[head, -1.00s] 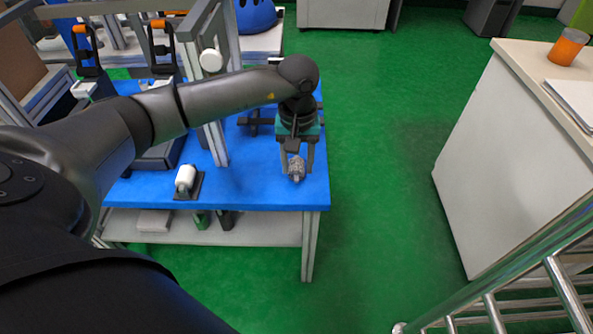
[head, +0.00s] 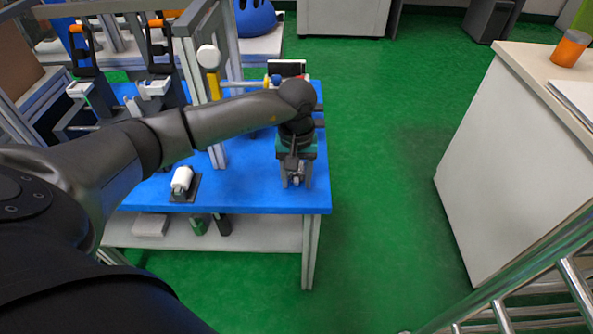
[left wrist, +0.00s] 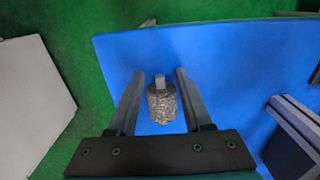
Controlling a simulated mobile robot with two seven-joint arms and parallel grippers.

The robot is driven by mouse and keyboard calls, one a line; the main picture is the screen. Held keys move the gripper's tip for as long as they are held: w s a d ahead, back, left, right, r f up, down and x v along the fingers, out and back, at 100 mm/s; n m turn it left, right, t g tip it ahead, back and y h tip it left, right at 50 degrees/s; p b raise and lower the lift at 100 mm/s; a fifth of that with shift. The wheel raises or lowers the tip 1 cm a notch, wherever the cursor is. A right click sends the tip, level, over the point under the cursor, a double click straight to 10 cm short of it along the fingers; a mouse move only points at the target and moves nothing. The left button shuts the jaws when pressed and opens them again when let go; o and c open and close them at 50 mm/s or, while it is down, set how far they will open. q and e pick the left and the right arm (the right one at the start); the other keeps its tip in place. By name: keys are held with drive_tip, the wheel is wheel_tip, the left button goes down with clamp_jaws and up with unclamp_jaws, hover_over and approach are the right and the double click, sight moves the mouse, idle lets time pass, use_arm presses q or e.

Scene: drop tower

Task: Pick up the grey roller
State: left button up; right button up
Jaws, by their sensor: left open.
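The grey roller (left wrist: 162,104) has a speckled grey body with a small light grey end piece. It lies on the blue table top (left wrist: 230,60), near the table's front right corner in the head view. My left gripper (left wrist: 161,75) is open, with one finger on each side of the roller and a gap visible between. In the head view the left gripper (head: 296,186) points down over the table, and the roller (head: 297,180) is partly hidden between its fingers. My right gripper is not in view.
A white roller (head: 182,180) on a black holder lies left of the gripper. A metal post frame (head: 192,80) stands behind it. A white counter (head: 510,160) and metal rails (head: 535,290) are at the right. Green floor between is clear.

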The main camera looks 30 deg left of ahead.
use_arm(q)
clamp_jaws()
idle(0.6)
